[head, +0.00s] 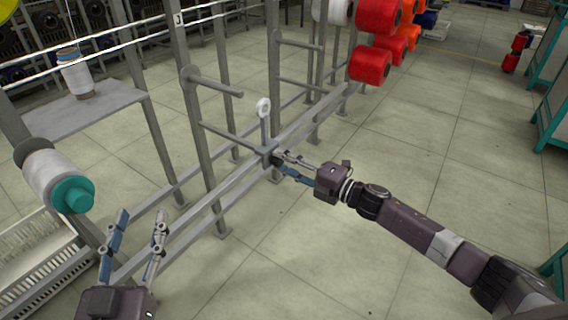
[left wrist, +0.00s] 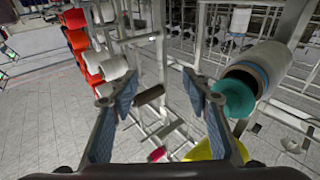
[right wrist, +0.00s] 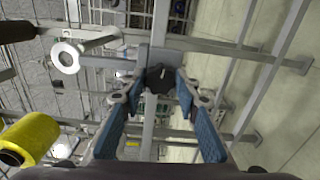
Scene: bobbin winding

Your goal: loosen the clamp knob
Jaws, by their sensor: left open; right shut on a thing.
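The clamp knob (right wrist: 155,75) is small and black, and it sits between the fingertips of my right gripper (right wrist: 161,82) in the right wrist view. That gripper is shut on it. In the head view the right gripper (head: 281,164) reaches the grey clamp block (head: 268,150) on the frame's lower rail from the right, and the fingers hide the knob. A white ring guide (head: 263,107) stands upright on a post above the clamp. It also shows in the right wrist view (right wrist: 66,56). My left gripper (head: 141,213) is open and empty at the lower left, apart from the clamp.
A white spool with a teal end (head: 73,195) sticks out close to my left gripper. Grey posts and pegs (head: 215,86) of the rack rise behind the clamp. Red spools (head: 370,64) hang further back. The floor (head: 440,160) right of the rack is clear.

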